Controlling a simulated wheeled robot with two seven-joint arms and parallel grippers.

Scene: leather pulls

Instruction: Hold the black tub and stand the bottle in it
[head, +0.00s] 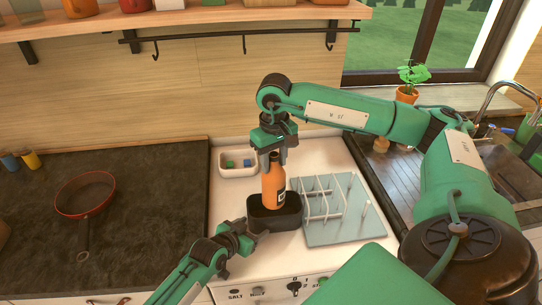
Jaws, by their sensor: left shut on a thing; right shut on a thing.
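An orange bottle (273,185) with a dark label stands about upright, with its lower end inside the black tub (288,221). My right gripper (275,158) is above and shut on the bottle's top. My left gripper (248,234) is shut on the left front side of the black tub, which sits on the white counter. The bottom of the bottle is hidden by the tub's wall, so I cannot tell whether it touches the floor of the tub.
A glass-like rack (345,228) with white prongs is close to the tub's right. A white dish (225,163) with small blue and green blocks lies behind. A red-rimmed pan (84,194) rests on the dark counter at left. A sink and a potted plant (408,82) are at right.

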